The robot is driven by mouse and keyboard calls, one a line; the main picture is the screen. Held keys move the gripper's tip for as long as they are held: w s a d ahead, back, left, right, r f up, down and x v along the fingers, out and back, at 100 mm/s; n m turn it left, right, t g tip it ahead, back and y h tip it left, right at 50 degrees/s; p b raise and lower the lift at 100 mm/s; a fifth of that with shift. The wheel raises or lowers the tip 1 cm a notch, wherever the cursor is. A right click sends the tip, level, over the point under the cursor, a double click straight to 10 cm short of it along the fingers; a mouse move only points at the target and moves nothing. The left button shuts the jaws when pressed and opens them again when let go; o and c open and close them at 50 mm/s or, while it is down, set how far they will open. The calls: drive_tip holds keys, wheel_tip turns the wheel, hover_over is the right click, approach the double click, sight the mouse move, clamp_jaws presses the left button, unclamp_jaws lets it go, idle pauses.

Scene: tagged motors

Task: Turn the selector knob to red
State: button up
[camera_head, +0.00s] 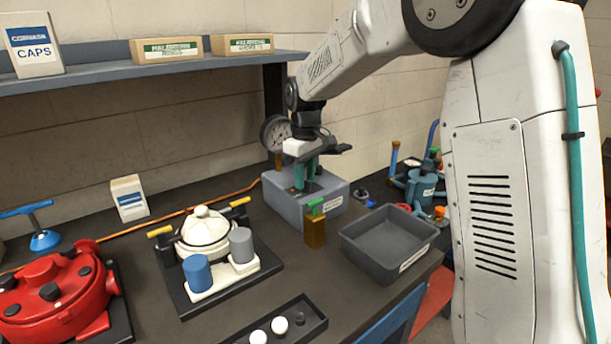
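A blue-grey box (287,207) stands on the bench near the back wall, with a pale label on its right side. A small red mark (292,189) shows on its top. My gripper (305,184) points down at the box top, its two teal fingers close together with a narrow gap between them. A dark part (310,187) shows low at the fingertips and may be the selector knob. The fingers hide most of it, so its pointing direction and any contact cannot be told.
A brass block with a green handle (315,230) stands in front of the box. A grey bin (351,241) is to its right. A white pot-like motor (204,230) and a red motor (50,290) are to the left. A dial gauge (272,134) stands behind.

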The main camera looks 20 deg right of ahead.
wheel_tip(320, 180, up, 8)
drive_tip(key=shift+f, duration=0.1)
idle(0.4)
drive_tip(key=shift+d, duration=0.1)
